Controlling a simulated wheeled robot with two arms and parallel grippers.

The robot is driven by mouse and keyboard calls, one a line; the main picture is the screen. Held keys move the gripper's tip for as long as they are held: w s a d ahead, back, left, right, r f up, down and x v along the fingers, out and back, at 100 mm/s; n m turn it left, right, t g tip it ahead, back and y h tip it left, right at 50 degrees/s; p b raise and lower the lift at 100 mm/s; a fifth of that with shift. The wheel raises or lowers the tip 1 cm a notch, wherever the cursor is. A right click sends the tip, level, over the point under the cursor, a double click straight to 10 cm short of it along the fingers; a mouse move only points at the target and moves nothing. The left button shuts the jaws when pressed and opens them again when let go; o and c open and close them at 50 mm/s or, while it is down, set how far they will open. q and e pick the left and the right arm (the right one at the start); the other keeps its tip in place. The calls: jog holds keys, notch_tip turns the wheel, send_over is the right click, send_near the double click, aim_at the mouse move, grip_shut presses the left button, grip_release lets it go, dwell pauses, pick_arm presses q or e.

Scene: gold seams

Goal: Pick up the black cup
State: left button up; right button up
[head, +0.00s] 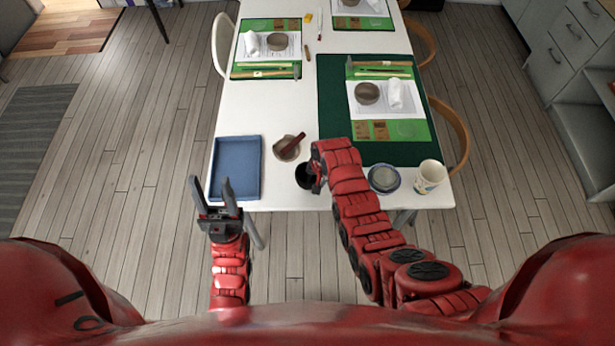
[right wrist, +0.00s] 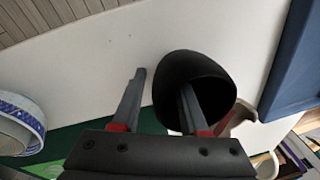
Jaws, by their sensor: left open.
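The black cup (head: 303,176) stands near the front edge of the white table, partly hidden by my right gripper (head: 317,184). In the right wrist view the cup (right wrist: 172,92) shows its dark opening. My right gripper (right wrist: 160,88) is open there, with one finger in front of or inside the opening and the other outside the cup's wall. A gap shows between the outer finger and the wall. My left gripper (head: 212,192) is open and empty, in front of the table's front left corner.
A blue tray (head: 236,190) lies left of the cup. A brownish bowl (head: 287,152) with a dark red stick is just behind it. A blue-rimmed dish (head: 384,179) and a patterned white cup (head: 429,176) stand to the right. A green mat (head: 335,100) lies behind.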

grip_shut()
jog(key=shift+r, duration=0.1)
dwell(0.3)
